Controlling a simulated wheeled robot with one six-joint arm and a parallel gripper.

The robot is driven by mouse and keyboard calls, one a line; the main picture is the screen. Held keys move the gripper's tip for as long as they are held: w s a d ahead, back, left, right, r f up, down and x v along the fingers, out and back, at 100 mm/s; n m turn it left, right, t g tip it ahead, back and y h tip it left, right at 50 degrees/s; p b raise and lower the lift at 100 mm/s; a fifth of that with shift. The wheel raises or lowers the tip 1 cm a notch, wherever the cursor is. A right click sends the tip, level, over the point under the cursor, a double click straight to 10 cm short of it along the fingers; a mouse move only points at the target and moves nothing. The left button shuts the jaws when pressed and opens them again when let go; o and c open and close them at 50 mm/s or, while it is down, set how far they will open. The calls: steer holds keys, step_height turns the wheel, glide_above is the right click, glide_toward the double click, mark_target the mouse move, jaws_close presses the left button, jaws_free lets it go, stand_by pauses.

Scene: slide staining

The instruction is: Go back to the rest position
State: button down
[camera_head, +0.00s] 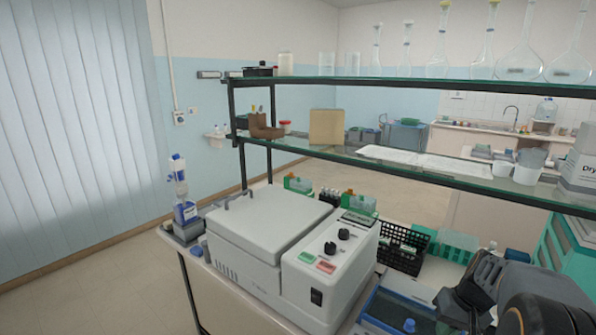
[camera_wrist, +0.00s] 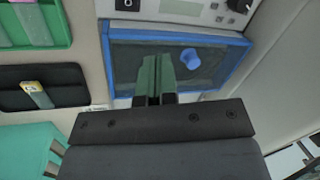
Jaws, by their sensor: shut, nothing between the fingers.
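My gripper (camera_wrist: 157,68) shows in the wrist view with its two greenish fingers together and nothing between them. It is over the near part of a blue-rimmed tray (camera_wrist: 112,62) with a dark inside. A small blue cap-like piece (camera_wrist: 190,60) lies in the tray, to the right of the fingertips and apart from them. In the head view my dark arm comes in at the lower right, beside the same tray (camera_head: 384,308); the fingertips cannot be made out there.
A white lidded machine (camera_head: 262,225) with a control panel (camera_head: 330,255) stands left of the tray. A black rack (camera_head: 402,248) and green racks (camera_head: 452,245) stand behind. A glass shelf (camera_head: 400,165) with a carton (camera_head: 326,127) and glassware overhangs the bench.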

steer(key=s+a+r+n+t+h, duration=0.1)
steer(key=s+a+r+t, duration=0.1)
steer(key=a, duration=0.6)
steer(key=s+a+r+n+t+h, duration=0.1)
steer(key=s+a+r+n+h, duration=0.1)
steer(key=s+a+r, duration=0.2)
steer(key=s+a, duration=0.2)
steer(key=a, duration=0.2)
steer(key=shift+s+t, duration=0.25)
steer(key=shift+t, duration=0.15)
steer(key=shift+a, duration=0.1)
